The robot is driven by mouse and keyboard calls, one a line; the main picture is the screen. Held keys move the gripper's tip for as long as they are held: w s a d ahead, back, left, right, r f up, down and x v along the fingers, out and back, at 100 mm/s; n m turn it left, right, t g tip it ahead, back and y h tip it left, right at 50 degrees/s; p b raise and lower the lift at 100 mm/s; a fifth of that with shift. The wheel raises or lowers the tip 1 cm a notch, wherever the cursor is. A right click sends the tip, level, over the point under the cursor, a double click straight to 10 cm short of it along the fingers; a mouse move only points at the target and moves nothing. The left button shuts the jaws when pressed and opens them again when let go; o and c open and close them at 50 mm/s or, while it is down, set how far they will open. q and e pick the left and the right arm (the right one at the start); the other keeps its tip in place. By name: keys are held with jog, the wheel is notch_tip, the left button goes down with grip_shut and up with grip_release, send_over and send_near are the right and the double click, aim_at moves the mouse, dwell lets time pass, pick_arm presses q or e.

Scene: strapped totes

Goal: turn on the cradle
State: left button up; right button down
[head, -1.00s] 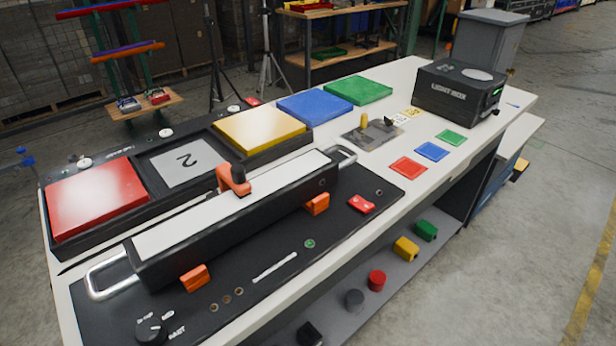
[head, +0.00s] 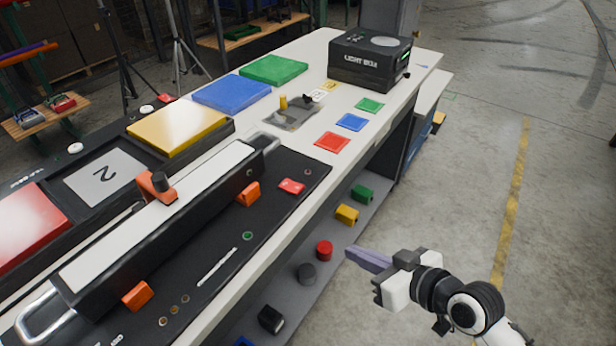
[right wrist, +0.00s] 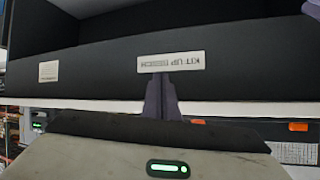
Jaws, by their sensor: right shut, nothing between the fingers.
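The cradle, as I take it, is the long black bar with a white top (head: 165,212) and metal end handles. It lies on a black panel (head: 215,262) between orange blocks (head: 248,194). A red piece with small marks (head: 291,186), possibly a switch, and a small green-ringed button (head: 247,236) are on the panel. An orange-and-black clamp or lever (head: 157,188) stands at the bar's far side. My right gripper (head: 350,252) is shut and empty, out past the bench's front edge, right of the panel. In the right wrist view its fingers (right wrist: 161,92) point toward a bench label. My left gripper is out of view.
The light box (head: 370,60) stands at the bench's far end. Coloured pads, including a blue one (head: 232,92), lie along the back. The lower shelf (head: 325,222) holds several small coloured pieces. The floor (head: 480,150) at right is open.

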aim_at(291, 186)
pick_arm(q)
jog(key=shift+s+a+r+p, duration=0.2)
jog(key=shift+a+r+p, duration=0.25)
jog(key=shift+p, duration=0.25)
pick_arm(e)
jog(key=w+a+r+n+y, duration=0.1)
jog(key=w+r+n+y, duration=0.1)
jog(key=r, duration=0.7)
jog(key=w+a+r+n+g+y, duration=0.1)
jog(key=w+r+n, duration=0.1)
jog(key=r, duration=0.7)
jog(key=shift+a+r+n+g+y, duration=0.3)
jog(key=shift+a+n+y, duration=0.1)
jog(key=shift+n, duration=0.2)
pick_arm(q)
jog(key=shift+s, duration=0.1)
pick_arm(e)
jog(key=shift+w, duration=0.1)
